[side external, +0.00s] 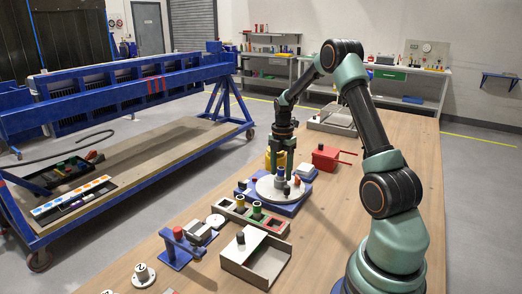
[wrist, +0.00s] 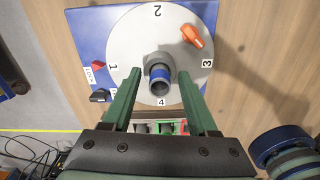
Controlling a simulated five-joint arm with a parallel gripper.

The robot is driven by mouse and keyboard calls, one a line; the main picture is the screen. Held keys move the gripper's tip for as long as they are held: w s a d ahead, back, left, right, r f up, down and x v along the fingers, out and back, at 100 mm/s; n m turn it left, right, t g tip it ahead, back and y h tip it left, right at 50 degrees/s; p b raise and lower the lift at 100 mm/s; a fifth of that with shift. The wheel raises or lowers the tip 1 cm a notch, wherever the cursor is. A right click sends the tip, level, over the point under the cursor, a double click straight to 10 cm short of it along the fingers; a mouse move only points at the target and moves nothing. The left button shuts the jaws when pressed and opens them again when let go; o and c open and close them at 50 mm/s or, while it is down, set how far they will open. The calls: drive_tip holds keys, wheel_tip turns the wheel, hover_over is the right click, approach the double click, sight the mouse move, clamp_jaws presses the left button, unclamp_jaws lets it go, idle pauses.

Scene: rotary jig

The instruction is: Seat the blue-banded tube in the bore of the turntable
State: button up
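The blue-banded tube (wrist: 160,78) is a grey hollow cylinder near the middle of the pale turntable (wrist: 128,45) in the wrist view. It stands roughly upright; a grey collar shows around its far side, and I cannot tell how deep it sits in the bore. The tube also shows on the disc in the side view (side external: 281,174). My gripper (wrist: 169,80) is open, its green fingers on either side of the tube with visible gaps. In the side view my gripper (side external: 281,168) points down over the disc.
The disc carries numbers and an orange lever (wrist: 192,36). Its blue base (wrist: 82,20) has a red lock tab (wrist: 98,65) and a black knob (wrist: 100,97). A rack (side external: 262,221) with several tubes, a grey tray (side external: 256,262) and a red box (side external: 328,158) stand nearby.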

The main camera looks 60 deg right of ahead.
sight(281, 168)
drive_tip(key=shift+r, duration=0.1)
wheel_tip(281, 168, up, 12)
drive_tip(key=a+r+m+t+h, duration=0.1)
drive_tip(key=a+r+m, duration=0.25)
drive_tip(key=a, duration=0.45)
drive_tip(key=a+r+m+t, duration=0.1)
drive_tip(key=a+r+m, duration=0.25)
drive_tip(key=a, duration=0.45)
drive_tip(key=s+a+f+m+t, duration=0.1)
drive_tip(key=s+a+m, duration=0.3)
drive_tip(key=a, duration=0.2)
drive_tip(key=s+a+m+t+y, duration=0.1)
drive_tip(key=s+a+m+t, duration=0.1)
drive_tip(key=s+a+m, duration=0.2)
drive_tip(key=a+m, duration=0.1)
drive_tip(key=a, duration=0.2)
drive_tip(key=shift+a+f+m+t, duration=0.3)
drive_tip(key=shift+f, duration=0.1)
